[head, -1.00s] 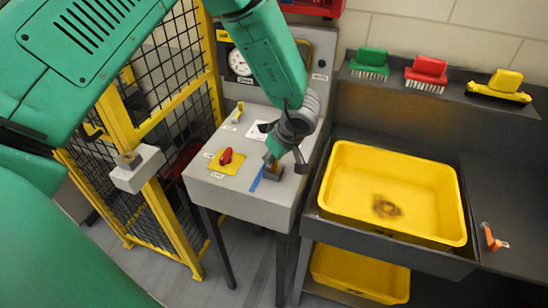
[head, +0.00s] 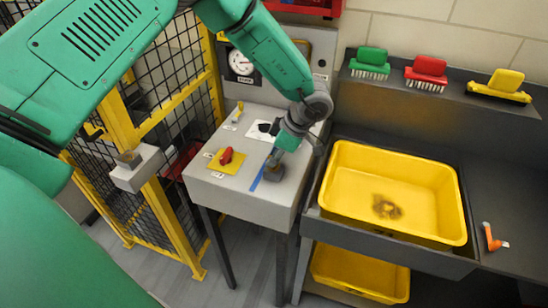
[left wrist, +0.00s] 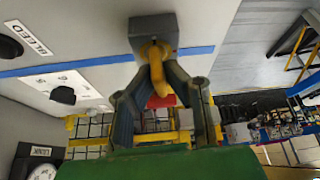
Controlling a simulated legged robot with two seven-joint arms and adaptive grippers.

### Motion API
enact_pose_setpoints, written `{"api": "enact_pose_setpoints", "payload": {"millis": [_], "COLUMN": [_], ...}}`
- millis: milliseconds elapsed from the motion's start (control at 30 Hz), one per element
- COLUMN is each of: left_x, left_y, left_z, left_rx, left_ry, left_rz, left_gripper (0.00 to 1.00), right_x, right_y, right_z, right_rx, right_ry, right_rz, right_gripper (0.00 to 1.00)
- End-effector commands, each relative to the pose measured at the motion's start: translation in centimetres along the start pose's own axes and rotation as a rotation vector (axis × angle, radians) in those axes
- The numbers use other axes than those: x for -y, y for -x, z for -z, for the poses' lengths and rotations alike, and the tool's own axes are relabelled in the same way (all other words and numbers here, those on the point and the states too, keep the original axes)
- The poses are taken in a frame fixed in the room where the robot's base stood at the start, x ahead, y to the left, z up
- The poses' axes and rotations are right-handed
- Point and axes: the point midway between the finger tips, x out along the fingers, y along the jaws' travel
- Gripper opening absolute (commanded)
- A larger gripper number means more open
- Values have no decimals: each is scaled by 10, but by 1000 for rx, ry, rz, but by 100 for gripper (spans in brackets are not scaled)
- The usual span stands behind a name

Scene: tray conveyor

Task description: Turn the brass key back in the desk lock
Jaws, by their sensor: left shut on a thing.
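The brass key (left wrist: 156,62) stands in the dark grey lock block (left wrist: 153,30) in the left wrist view. In the head view the lock block (head: 273,173) sits on the grey desk top by a blue strip, and the key is hidden by my gripper. My left gripper (left wrist: 157,58) is shut on the key, its two fingers closing on it from both sides. In the head view my left gripper (head: 276,160) reaches down onto the lock from above. How far the key is turned cannot be told. My right gripper is not in view.
A red knob (head: 226,156) on a yellow plate lies left of the lock, with a small yellow lever (head: 238,112) behind. A gauge (head: 241,63) is on the back panel. A yellow tray (head: 350,205) stands right of the desk. Yellow-framed mesh fencing (head: 165,75) is on the left.

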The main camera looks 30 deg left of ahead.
Motion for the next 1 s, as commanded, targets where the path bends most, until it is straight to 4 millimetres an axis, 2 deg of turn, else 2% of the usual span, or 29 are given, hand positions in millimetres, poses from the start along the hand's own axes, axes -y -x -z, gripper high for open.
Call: {"api": "enact_pose_setpoints", "payload": {"millis": [100, 267, 300, 333, 367, 733, 867, 1000], "left_x": [2, 2, 2, 2, 2, 0, -1, -4], "left_y": [-2, -2, -2, -2, -2, 4, 22, 52], "left_z": [-1, -1, -1, -1, 0, 0, 0, 0], "left_rx": [1, 0, 0, 0, 0, 2, 4, 4], "left_ry": [105, 107, 107, 107, 107, 107, 108, 109], "left_rz": [53, 53, 53, 53, 53, 48, 47, 46], "left_gripper": [0, 0, 19, 30, 33, 33, 33, 33], "right_x": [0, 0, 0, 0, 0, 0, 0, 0], "right_y": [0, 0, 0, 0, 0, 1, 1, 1], "right_z": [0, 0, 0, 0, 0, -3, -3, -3], "right_rx": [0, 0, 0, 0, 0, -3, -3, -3], "right_ry": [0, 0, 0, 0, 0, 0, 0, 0], "right_rz": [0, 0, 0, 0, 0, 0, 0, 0], "right_gripper": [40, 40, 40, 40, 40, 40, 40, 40]}}
